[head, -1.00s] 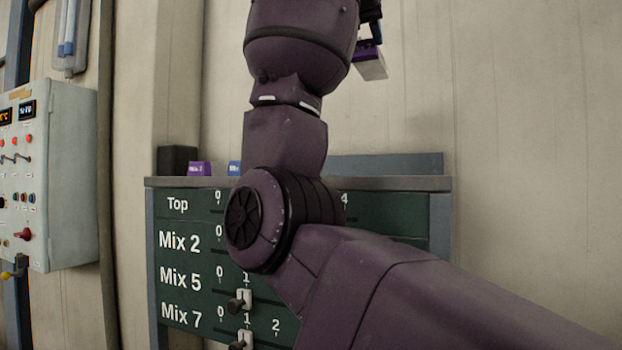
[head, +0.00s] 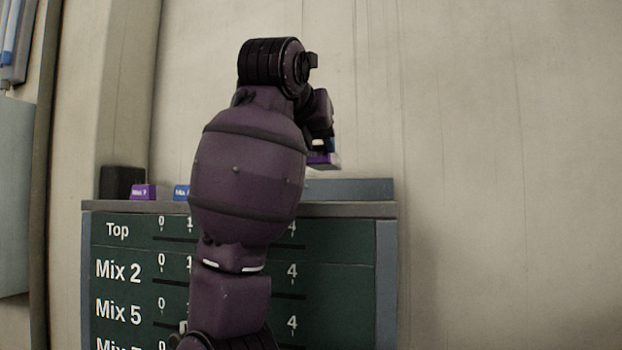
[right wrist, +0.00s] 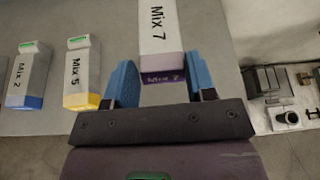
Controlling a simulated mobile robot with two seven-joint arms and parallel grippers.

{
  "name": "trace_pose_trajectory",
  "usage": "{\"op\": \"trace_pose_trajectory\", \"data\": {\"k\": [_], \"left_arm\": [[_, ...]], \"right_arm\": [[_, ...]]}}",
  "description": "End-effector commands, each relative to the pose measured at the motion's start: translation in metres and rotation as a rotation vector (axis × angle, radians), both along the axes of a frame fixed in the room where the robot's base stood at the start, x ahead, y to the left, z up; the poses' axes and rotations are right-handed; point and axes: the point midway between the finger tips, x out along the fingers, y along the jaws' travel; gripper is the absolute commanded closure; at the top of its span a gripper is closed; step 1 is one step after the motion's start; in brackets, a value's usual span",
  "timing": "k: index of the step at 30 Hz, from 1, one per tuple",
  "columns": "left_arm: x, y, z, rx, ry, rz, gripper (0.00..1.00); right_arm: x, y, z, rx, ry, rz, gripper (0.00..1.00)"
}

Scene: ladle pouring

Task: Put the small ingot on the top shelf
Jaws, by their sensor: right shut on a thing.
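My right gripper (right wrist: 161,82) is shut on a white ingot (right wrist: 160,30) with a purple end marked Mix 7, held between its two blue finger pads. In the head view the purple and pale end of this ingot (head: 322,162) shows beside my wrist, in front of the wall and just above the grey top shelf (head: 345,209) in the picture. My arm hides most of the gripper there. I cannot tell how far it is from the shelf. My left gripper is not in view.
A black block (head: 122,183), a purple block (head: 143,192) and a blue block (head: 181,192) stand along the shelf's left. The green board (head: 338,260) is below. In the wrist view, ingots marked Mix 2 (right wrist: 27,80) and Mix 5 (right wrist: 82,78) lie left; metal parts (right wrist: 285,95) sit right.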

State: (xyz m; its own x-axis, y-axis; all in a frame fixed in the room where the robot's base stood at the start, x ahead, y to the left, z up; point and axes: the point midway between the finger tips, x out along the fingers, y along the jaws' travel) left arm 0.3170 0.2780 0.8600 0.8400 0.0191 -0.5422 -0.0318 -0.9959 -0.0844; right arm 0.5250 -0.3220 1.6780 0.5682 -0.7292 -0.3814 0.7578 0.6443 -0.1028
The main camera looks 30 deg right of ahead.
Motion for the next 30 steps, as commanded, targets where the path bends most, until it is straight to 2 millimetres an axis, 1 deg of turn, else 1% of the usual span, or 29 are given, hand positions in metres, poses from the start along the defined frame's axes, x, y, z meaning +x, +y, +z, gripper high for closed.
{"op": "trace_pose_trajectory", "data": {"k": [1, 3, 11, 16, 19, 22, 30], "left_arm": [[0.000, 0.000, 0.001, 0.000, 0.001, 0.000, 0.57], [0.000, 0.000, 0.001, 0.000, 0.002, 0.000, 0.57], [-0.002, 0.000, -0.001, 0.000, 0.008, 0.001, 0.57], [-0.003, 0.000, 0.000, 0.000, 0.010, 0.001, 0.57], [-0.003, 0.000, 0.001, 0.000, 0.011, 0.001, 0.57], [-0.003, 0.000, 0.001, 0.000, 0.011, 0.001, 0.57], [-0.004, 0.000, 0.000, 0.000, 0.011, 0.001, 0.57]], "right_arm": [[0.000, 0.000, -0.007, -0.002, 0.000, 0.000, 0.90], [0.000, 0.000, -0.014, -0.003, -0.001, 0.000, 0.90], [0.000, 0.000, -0.029, -0.003, -0.001, 0.001, 0.90], [0.000, 0.000, -0.049, -0.003, -0.001, -0.001, 0.90], [0.000, 0.000, -0.057, -0.003, -0.002, -0.001, 0.90], [-0.001, 0.000, -0.060, -0.002, -0.003, 0.000, 0.90], [-0.001, 0.000, -0.061, -0.002, -0.004, 0.001, 0.90]]}}
